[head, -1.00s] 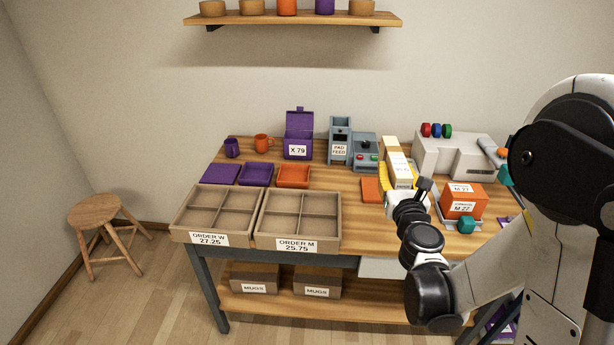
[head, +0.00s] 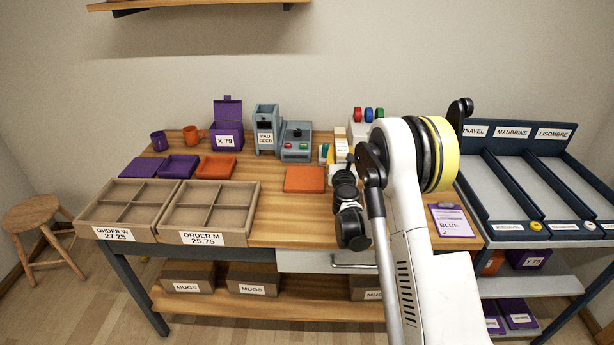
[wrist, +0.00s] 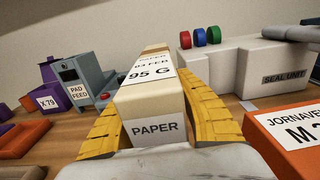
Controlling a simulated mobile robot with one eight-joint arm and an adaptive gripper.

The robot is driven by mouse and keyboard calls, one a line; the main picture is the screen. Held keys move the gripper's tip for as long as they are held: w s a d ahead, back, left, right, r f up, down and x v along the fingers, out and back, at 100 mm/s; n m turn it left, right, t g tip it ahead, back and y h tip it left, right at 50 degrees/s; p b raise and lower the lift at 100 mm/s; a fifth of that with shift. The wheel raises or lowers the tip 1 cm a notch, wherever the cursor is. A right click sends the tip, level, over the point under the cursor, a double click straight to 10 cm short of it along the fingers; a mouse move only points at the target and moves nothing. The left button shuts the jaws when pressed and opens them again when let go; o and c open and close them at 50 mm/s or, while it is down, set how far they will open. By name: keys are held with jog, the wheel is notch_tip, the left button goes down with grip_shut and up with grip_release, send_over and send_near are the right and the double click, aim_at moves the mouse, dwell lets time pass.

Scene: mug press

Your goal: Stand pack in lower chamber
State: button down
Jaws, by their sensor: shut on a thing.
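A cream block-shaped pack labelled PAPER and 95 G (wrist: 153,100) stands between the yellow fingers of my gripper (wrist: 155,118) in the wrist view. The fingers are shut on its two sides. In the head view the pack's pale top (head: 340,133) shows just left of my arm, with my gripper (head: 337,153) largely hidden by the arm. The pack looks upright; its underside is hidden. A pale machine labelled SEAL UNIT (wrist: 275,80) is behind and right of the pack. I cannot make out which part is a lower chamber.
An orange box (wrist: 290,135) is close on the right. The pad feed (head: 266,130) and a grey-blue button machine (head: 296,142) stand left. Order trays (head: 208,238) sit at front left. Dark sloped lanes (head: 510,190) are right.

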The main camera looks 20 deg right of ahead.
notch_tip(320, 180, down, 9)
jog(key=b, duration=0.3)
jog(key=shift+r, duration=0.15)
jog(key=c, duration=1.1)
grip_release()
jog(key=shift+o, duration=0.2)
